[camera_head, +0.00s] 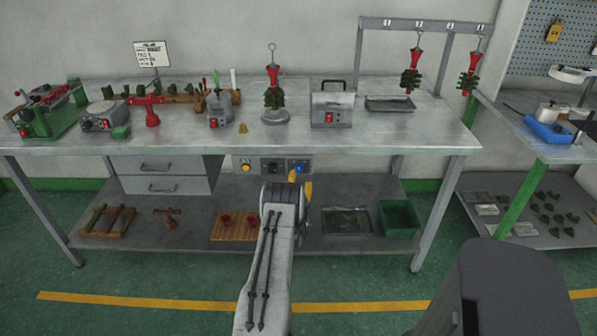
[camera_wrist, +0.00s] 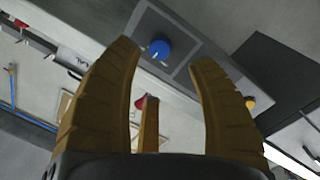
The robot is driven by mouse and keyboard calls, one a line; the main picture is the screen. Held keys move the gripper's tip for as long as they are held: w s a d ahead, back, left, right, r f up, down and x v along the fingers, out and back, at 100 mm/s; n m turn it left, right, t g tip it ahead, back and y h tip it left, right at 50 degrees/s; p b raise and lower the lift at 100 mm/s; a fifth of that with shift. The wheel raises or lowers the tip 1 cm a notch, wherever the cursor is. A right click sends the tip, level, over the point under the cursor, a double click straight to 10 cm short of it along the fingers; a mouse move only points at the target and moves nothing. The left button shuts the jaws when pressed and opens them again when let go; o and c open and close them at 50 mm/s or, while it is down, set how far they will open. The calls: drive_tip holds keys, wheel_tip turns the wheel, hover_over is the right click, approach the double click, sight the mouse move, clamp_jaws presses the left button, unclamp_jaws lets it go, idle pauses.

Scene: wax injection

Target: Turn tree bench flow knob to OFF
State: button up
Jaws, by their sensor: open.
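A control panel (camera_head: 272,174) hangs under the front edge of the tree bench (camera_head: 340,139). A blue knob (camera_head: 298,168) is at its right end and a yellow round control (camera_head: 246,167) at its left end. No readable label shows which is the flow knob. In the wrist view the blue knob (camera_wrist: 160,48) has a short white mark and sits beyond the fingertips, between them in the picture. The yellow control (camera_wrist: 250,103) is at the right. My gripper (camera_wrist: 161,57) is open and empty, with yellow-brown fingers. In the head view my gripper (camera_head: 301,182) is close in front of the blue knob; contact cannot be told.
Drawers (camera_head: 165,175) hang left of the panel. The lower shelf holds a wooden board (camera_head: 233,231) with red cups, a metal tray (camera_head: 347,222) and a green bin (camera_head: 399,218). Wax trees and small machines stand on the bench top. The floor before the bench is mostly clear.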

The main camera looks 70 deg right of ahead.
sight(298, 170)
drive_tip(key=shift+p+x, duration=0.6)
drive_tip(key=shift+x, duration=0.55)
drive_tip(key=shift+b+x, duration=0.45)
drive_tip(key=shift+x, duration=1.9)
clamp_jaws()
